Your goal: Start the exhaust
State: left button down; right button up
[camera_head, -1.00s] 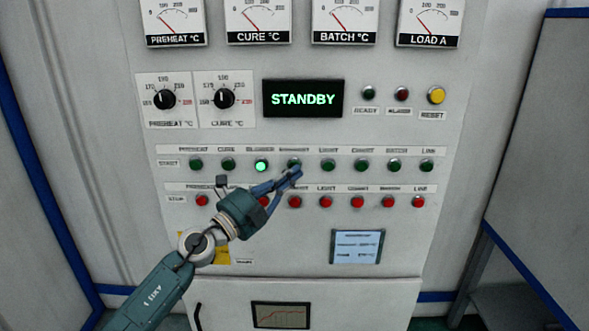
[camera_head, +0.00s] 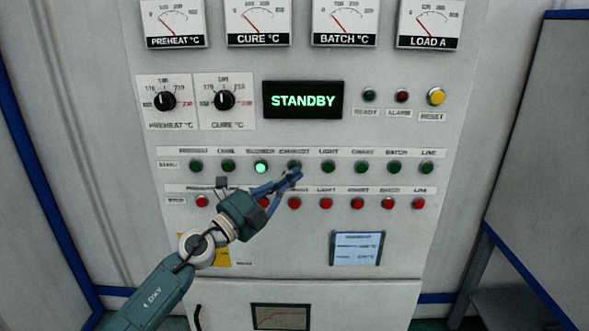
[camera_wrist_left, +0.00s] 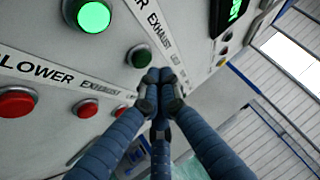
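The start button for the exhaust (camera_head: 294,166) is the dark green, unlit one in the upper row, labelled EXHAUST. It also shows in the left wrist view (camera_wrist_left: 138,55), just beyond the fingertips. My left gripper (camera_head: 294,176) has its fingers together and empty, with the tips just below this button in the head view. In the left wrist view the closed fingertips (camera_wrist_left: 158,88) overlap the button's lower right edge; I cannot tell whether they touch it. The red exhaust stop button (camera_head: 294,203) sits below. My right gripper is not in view.
The blower start button (camera_head: 261,166), left of the exhaust one, glows bright green. Other green and red buttons line the two rows closely. The display (camera_head: 303,100) reads STANDBY. Two knobs and a yellow reset button (camera_head: 436,96) are higher up.

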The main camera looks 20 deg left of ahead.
pick_arm(q)
jog(key=shift+w, duration=0.15)
jog(key=shift+w+a, duration=0.1)
jog(key=shift+w, duration=0.15)
jog(key=shift+w+a+b, duration=0.15)
jog(key=shift+w+b, duration=0.15)
jog(key=shift+w, duration=0.1)
dwell(0.9)
jog(key=shift+s, duration=0.1)
jog(key=shift+s+d+p, duration=0.25)
jog(key=shift+s+p, duration=0.4)
jog(key=shift+s, duration=0.1)
jog(key=s+p, duration=0.1)
jog(key=s, duration=0.1)
jog(key=s+d+p, duration=0.1)
jog(key=s, duration=0.1)
jog(key=shift+s+d+p, duration=0.2)
jog(key=shift+s+p, duration=0.15)
